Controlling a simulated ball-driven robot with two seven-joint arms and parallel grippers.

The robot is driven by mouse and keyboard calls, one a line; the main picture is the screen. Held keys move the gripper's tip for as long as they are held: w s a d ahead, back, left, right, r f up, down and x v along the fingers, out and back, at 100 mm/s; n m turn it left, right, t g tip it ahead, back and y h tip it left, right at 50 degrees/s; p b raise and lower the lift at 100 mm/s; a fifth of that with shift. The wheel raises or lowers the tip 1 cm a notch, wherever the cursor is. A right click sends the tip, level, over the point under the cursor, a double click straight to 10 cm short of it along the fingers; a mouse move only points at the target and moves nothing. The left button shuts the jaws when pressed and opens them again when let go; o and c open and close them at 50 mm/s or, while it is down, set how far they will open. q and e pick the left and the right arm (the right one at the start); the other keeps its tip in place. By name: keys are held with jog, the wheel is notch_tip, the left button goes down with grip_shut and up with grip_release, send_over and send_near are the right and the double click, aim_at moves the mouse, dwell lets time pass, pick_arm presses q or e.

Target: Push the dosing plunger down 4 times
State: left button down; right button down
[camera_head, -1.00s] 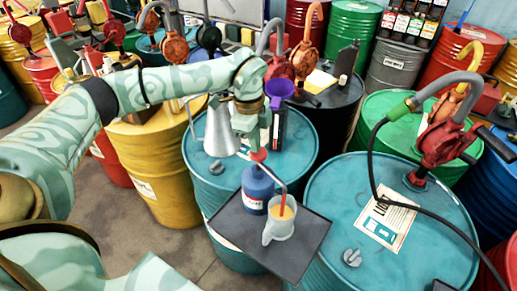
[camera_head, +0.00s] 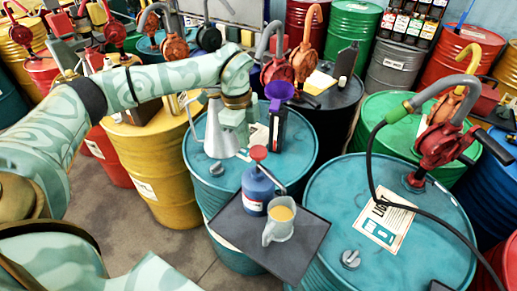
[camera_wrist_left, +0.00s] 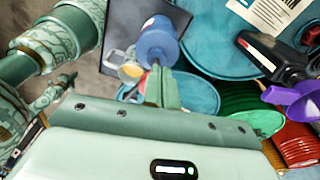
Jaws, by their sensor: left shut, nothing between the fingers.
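A blue dosing bottle (camera_head: 257,190) with a red plunger head (camera_head: 258,153) stands upright on a dark tray (camera_head: 230,224). The plunger head is raised above the bottle, and its grey spout reaches right over a clear jug (camera_head: 279,222) holding orange-yellow liquid. My left gripper (camera_head: 245,150) is shut and empty, just above and left of the plunger head; I cannot tell whether they touch. In the left wrist view, the closed fingers (camera_wrist_left: 161,88) point toward the blue bottle (camera_wrist_left: 158,42), with the jug (camera_wrist_left: 131,70) beside it. My right gripper is not in view.
The tray rests across teal drums (camera_head: 400,245). A grey metal funnel-shaped can (camera_head: 219,138) and a dark bottle with a purple funnel (camera_head: 279,92) stand close behind. A red hand pump with a black hose (camera_head: 438,145) is at the right.

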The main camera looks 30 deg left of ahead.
pick_arm(q)
notch_tip(320, 180, up, 15)
jog(key=a, duration=0.1)
jog(key=shift+a, duration=0.4)
jog(key=shift+s, duration=0.1)
dwell(0.9)
